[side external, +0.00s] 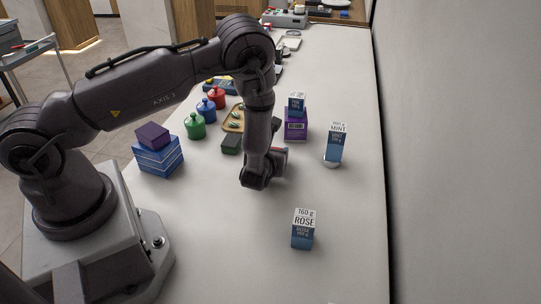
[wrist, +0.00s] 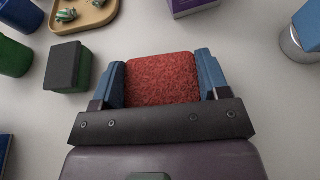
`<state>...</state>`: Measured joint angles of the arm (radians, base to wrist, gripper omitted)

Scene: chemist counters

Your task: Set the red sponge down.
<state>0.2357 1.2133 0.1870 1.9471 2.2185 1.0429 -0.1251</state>
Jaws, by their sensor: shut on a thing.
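The red sponge (wrist: 163,84) shows in the wrist view as a rough red block between the two blue fingers. My gripper (wrist: 162,68) is shut on it from its left and right sides. In the side external view my gripper (side external: 279,161) is low over the middle of the white counter (side external: 225,225), and my own wrist hides most of the sponge. I cannot tell whether the sponge touches the counter.
A dark green box (wrist: 68,68) is close left of my gripper. A wooden tray (side external: 226,125), purple box (side external: 296,126) and mint box (side external: 337,144) stand farther back. The rose box (side external: 303,230) stands nearer the camera. The counter left of it is clear.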

